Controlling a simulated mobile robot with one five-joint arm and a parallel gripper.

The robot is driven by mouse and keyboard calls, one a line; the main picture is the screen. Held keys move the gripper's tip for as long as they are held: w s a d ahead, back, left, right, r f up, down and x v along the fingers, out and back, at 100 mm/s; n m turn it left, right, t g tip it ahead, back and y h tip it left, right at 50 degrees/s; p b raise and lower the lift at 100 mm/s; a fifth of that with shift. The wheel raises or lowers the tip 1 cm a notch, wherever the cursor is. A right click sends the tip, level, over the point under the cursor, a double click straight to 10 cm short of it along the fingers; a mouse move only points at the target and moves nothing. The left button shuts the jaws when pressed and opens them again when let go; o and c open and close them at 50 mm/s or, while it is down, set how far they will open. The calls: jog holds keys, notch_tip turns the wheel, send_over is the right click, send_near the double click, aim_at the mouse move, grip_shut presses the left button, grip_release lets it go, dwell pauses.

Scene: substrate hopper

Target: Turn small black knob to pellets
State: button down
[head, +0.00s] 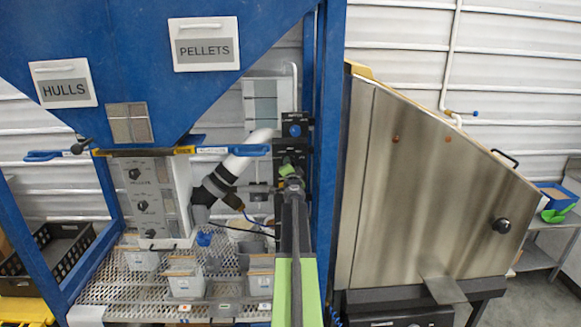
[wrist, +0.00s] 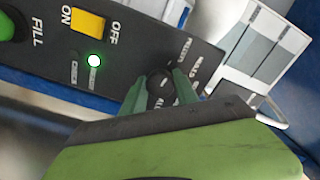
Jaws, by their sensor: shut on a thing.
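The small black knob (wrist: 159,82) sits on a dark control panel (wrist: 125,65) in the wrist view. My gripper (wrist: 162,88) is shut on it, with one green finger on each side. Small white labels surround the knob, tilted and partly hidden; I cannot tell which one it points to. In the head view my gripper (head: 287,171) reaches up to the dark panel (head: 292,150) on the blue post, and my arm hides the knob there.
Beside the knob are a lit green lamp (wrist: 95,60), a yellow ON/OFF switch (wrist: 88,23) and a green FILL button (wrist: 8,25). A blue hopper (head: 110,50) with HULLS and PELLETS signs hangs left. A steel cabinet (head: 425,190) stands close on the right.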

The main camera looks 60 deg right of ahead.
jog(key=c, duration=0.9)
grip_release()
jog(key=shift+c, duration=0.2)
jog(key=v, duration=1.7)
jog(key=shift+a, duration=0.2)
